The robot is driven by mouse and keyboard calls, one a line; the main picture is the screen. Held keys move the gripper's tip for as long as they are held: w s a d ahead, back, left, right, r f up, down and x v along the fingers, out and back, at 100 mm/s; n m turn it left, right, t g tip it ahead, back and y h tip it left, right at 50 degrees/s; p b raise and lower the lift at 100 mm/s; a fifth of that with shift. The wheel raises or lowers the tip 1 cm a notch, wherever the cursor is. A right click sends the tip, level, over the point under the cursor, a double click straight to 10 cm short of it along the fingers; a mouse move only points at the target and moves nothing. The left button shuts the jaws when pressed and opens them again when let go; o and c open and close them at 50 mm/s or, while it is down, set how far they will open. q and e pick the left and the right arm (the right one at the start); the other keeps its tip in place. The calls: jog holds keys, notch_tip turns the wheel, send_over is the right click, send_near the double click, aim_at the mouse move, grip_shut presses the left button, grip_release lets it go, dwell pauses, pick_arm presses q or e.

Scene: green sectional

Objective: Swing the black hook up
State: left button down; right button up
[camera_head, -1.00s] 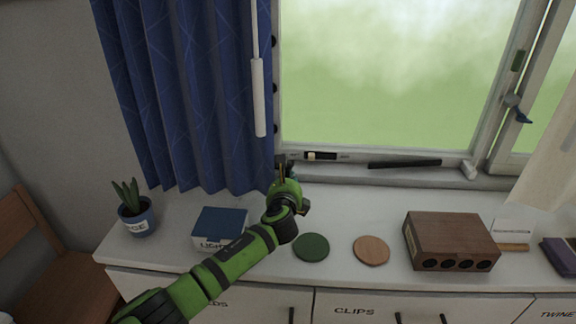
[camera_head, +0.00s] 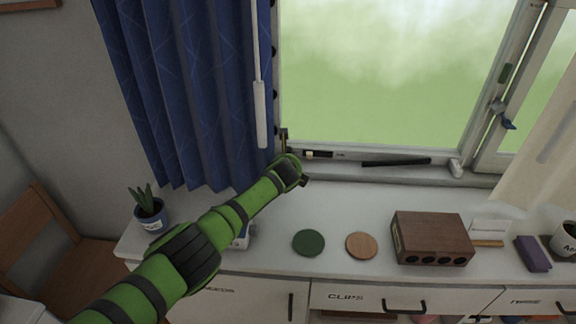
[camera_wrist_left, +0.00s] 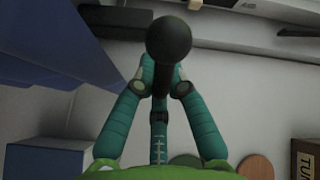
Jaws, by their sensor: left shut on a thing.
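The black hook shows in the left wrist view as a dark stem with a round black knob (camera_wrist_left: 168,38) at its end. My left gripper (camera_wrist_left: 163,88) has its teal fingers on either side of the stem, shut on it just below the knob. In the head view my left arm reaches to the lower left corner of the window frame, beside the blue curtain. The wrist (camera_head: 289,172) hides the fingers and most of the hook there. A small upright brownish piece (camera_head: 284,138) shows just above the wrist; I cannot tell what it is. My right gripper is out of view.
The blue curtain (camera_head: 195,90) and its white wand (camera_head: 261,112) hang close to my left gripper. A black bar (camera_head: 396,162) lies on the sill. A green disc (camera_head: 308,242), a wooden disc (camera_head: 361,245) and a brown box (camera_head: 432,238) stand on the white top.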

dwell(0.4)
pick_arm(q)
jog(key=c, duration=1.3)
grip_release()
jog(key=v, duration=1.2)
jog(key=shift+a, duration=0.1)
